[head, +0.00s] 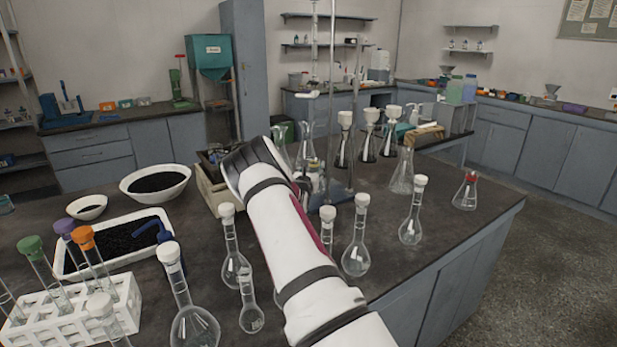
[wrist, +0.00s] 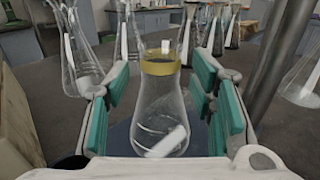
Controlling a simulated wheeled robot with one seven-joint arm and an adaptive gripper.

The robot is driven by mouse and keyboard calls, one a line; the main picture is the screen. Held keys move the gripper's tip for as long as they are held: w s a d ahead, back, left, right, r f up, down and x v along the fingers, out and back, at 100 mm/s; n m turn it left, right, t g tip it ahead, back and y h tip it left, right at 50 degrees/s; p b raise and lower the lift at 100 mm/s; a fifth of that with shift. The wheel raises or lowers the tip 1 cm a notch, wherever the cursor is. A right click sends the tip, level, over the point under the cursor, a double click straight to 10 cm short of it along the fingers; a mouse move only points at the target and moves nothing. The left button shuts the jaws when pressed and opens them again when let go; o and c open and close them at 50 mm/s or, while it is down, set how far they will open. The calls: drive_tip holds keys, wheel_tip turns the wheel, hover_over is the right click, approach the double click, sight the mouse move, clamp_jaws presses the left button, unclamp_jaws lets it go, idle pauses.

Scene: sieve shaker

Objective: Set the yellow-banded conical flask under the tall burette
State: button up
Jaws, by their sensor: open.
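The yellow-banded conical flask (wrist: 158,108) stands upright between the fingers of my gripper (wrist: 161,80) in the wrist view. The teal finger pads are spread on either side of it, open, and I see gaps beside the glass. A blue-grey stand base shows beneath and around the flask; whether the flask rests on it is hard to tell. In the head view my arm largely hides the flask and gripper. The tall burette (head: 314,45) rises just beyond my gripper beside its stand rod (head: 332,75), with the base (head: 343,198) below. The rod (wrist: 277,65) is right of the flask in the wrist view.
Several stoppered flasks stand close by on the dark bench (head: 455,225), including one with a red stopper (head: 468,192). A wooden box (head: 208,192) is left of my gripper. A black-filled tray (head: 65,265) and a test tube rack (head: 85,318) are at left.

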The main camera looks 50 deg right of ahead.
drive_tip(key=p+v, duration=0.1)
drive_tip(key=v, duration=0.8)
drive_tip(key=s+a+r+m+g+h, duration=0.1)
drive_tip(key=s+r+m+g, duration=0.25)
drive_tip(key=r+m, duration=0.2)
drive_tip(key=s+a+r+m+g+h, duration=0.1)
drive_tip(key=s+r+m+g, duration=0.1)
drive_tip(key=s+r+m, duration=0.35)
drive_tip(key=s+a+r+m+g+y, duration=0.3)
drive_tip(key=s+a+r+m+g, duration=0.25)
drive_tip(key=s+a+r, duration=0.35)
drive_tip(key=s+a+f+m+t+y, duration=0.1)
drive_tip(key=s+a+m+y, duration=0.1)
drive_tip(key=s+a+y, duration=0.3)
drive_tip(key=s+a+f+m+t+y, duration=0.1)
drive_tip(key=s+a+m+t+y, duration=0.1)
drive_tip(key=s+a, duration=0.9)
drive_tip(key=s+a+f+m+t+y, duration=0.1)
drive_tip(key=s+a+y, duration=0.6)
drive_tip(key=a, duration=1.3)
drive_tip(key=s+f+m, duration=0.1)
drive_tip(key=m, duration=0.1)
drive_tip(key=shift+a+m+t+y, duration=0.3)
drive_tip(key=shift+a+m+t, duration=0.05)
drive_tip(key=shift+t, duration=0.05)
drive_tip(key=shift+r, duration=0.1)
